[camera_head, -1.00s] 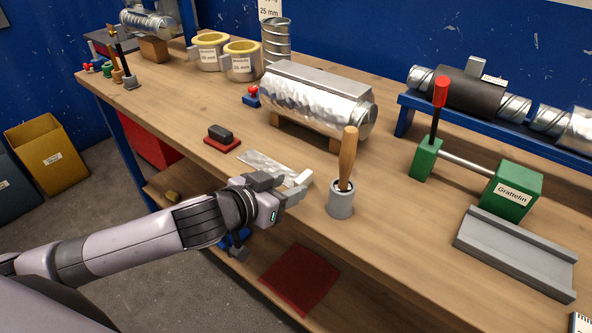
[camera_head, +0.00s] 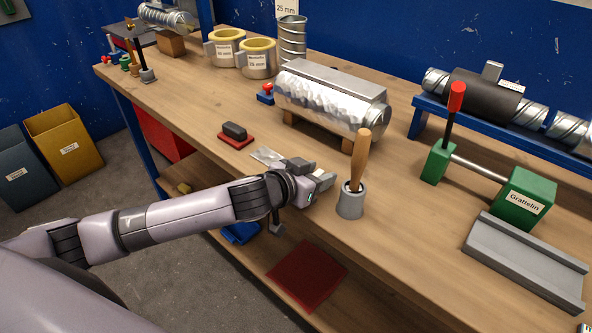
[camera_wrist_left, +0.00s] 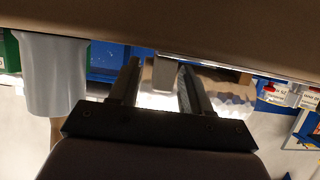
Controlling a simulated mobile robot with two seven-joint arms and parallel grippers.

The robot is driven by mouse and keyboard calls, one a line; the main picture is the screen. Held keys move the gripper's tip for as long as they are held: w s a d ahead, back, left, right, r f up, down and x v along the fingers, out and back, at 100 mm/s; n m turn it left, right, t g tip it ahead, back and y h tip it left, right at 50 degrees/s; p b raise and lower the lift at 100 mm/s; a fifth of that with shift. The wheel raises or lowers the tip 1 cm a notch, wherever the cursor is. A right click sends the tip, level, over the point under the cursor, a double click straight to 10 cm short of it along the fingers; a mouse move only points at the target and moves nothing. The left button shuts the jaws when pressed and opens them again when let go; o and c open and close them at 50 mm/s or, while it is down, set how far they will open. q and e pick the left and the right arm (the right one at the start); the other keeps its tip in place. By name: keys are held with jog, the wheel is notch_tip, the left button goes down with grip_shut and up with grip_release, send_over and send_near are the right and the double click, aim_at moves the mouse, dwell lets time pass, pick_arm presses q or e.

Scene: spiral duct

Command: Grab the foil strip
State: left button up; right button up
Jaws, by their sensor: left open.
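The foil strip (camera_head: 268,156) is a thin, shiny silver piece lying on the wooden bench near its front edge. Its right part is hidden behind my left gripper (camera_head: 316,176). My left gripper is open, low over the bench beside the strip, left of the grey cup. In the left wrist view, which looks upside down, its two dark fingers (camera_wrist_left: 160,88) stand apart. A small grey piece (camera_wrist_left: 165,72) shows between them; I cannot tell whether it is the strip. My right gripper is not in view.
A grey cup (camera_head: 350,204) with a wooden-handled tool stands just right of my left gripper. The foil-wrapped duct (camera_head: 330,100) lies behind on wooden supports. A dark block on a red base (camera_head: 236,135) sits to the left. Green blocks (camera_head: 523,198) stand to the right.

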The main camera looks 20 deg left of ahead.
pick_arm(q)
grip_shut()
dwell(0.3)
